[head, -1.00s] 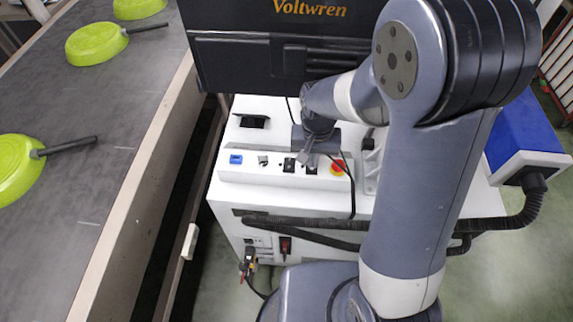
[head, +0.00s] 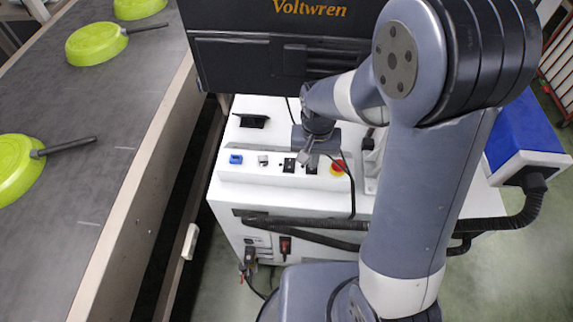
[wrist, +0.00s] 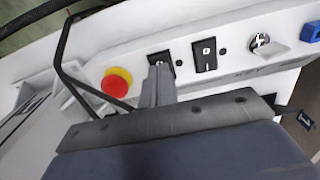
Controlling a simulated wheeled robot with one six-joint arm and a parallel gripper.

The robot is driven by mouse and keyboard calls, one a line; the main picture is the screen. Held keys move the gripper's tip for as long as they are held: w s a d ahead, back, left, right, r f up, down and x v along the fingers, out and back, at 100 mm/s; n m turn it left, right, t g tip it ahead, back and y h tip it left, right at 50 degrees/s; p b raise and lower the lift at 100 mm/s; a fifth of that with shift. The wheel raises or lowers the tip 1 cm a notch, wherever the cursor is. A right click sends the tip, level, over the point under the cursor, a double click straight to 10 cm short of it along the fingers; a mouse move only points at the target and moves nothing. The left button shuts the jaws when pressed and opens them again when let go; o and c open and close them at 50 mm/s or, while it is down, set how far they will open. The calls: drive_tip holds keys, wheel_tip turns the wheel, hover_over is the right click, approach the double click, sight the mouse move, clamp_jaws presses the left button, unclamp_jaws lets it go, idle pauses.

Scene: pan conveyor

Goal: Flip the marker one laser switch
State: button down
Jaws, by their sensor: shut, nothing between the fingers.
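A white control panel (head: 229,174) on the white cabinet carries two black rocker switches. The left rocker (head: 289,165) is uncovered; in the wrist view it (wrist: 204,54) shows a white mark. The other rocker (head: 311,168) is beside the red stop button; in the wrist view it (wrist: 158,58) is partly hidden behind my fingers. I cannot read which one is the laser switch. My gripper (head: 304,158) is shut and empty, pointing down at the panel. In the wrist view my gripper (wrist: 158,80) has its fingertips at the partly hidden rocker; I cannot tell whether they touch it.
A red stop button on a yellow base (head: 338,167) sits right of the rockers. A key switch (head: 263,160) and a blue button (head: 236,159) sit left. A black cable (head: 351,195) hangs near my gripper. The conveyor (head: 75,100) with green pans runs along the left.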

drive_tip(key=shift+f+b, duration=0.75)
drive_tip(key=shift+f, duration=0.15)
idle(0.6)
drive_tip(key=shift+r+p, duration=2.8)
drive_tip(key=shift+r, duration=0.8)
drive_tip(key=shift+f, duration=0.15)
wheel_tip(320, 180, down, 7)
drive_tip(key=b, duration=0.5)
drive_tip(key=shift+b, duration=0.35)
drive_tip(key=shift+r, duration=0.2)
